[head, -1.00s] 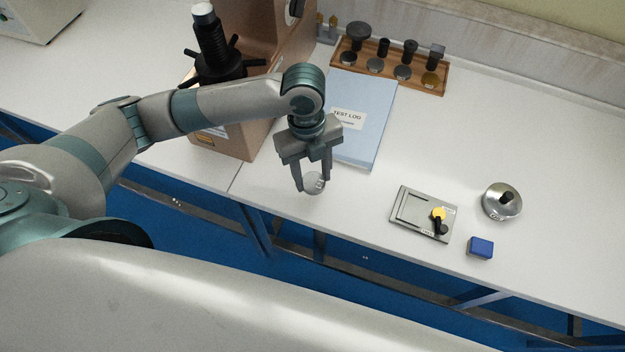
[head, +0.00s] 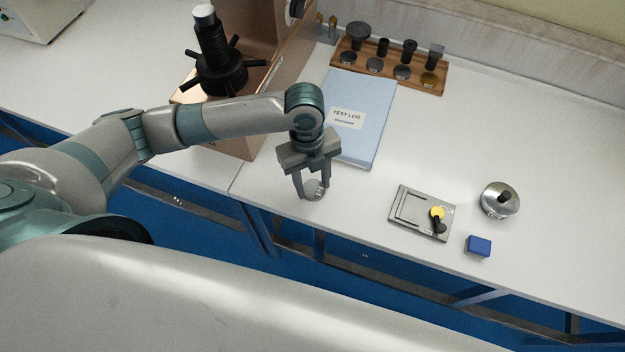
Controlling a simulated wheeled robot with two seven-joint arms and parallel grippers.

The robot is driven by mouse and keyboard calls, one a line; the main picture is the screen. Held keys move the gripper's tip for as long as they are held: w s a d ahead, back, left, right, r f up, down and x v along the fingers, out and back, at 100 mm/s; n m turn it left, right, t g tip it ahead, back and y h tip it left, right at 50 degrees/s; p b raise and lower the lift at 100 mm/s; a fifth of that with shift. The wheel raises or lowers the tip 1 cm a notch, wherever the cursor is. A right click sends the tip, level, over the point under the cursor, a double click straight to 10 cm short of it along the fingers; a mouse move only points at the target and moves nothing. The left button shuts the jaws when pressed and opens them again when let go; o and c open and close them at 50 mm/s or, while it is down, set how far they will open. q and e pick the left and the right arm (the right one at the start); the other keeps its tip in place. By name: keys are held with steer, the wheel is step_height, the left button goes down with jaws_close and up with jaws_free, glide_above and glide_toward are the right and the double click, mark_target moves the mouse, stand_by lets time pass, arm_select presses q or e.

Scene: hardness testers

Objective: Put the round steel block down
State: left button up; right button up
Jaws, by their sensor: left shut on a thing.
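The round steel block (head: 315,190) is a small grey disc with faint markings, low over or on the white bench top near its front edge. My left gripper (head: 313,194) points down and is shut on the block, with one finger on each side of it. I cannot tell whether the block touches the bench. My right gripper is not in view.
A blue test log (head: 359,115) lies just behind the gripper. The brown hardness tester (head: 277,45) stands to the left. A metal plate fixture (head: 408,212), a blue cube (head: 478,246) and a round knobbed weight (head: 492,208) are to the right. A wooden rack (head: 437,88) stands behind.

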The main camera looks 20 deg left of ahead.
mark_target(309, 181)
arm_select(q)
steer(key=o, duration=1.4)
steer(key=shift+f, duration=0.1)
step_height(309, 181, up, 12)
steer(key=w+a+b, duration=0.1)
steer(key=b, duration=0.1)
steer(key=shift+w, duration=0.15)
steer(key=shift+a, duration=0.1)
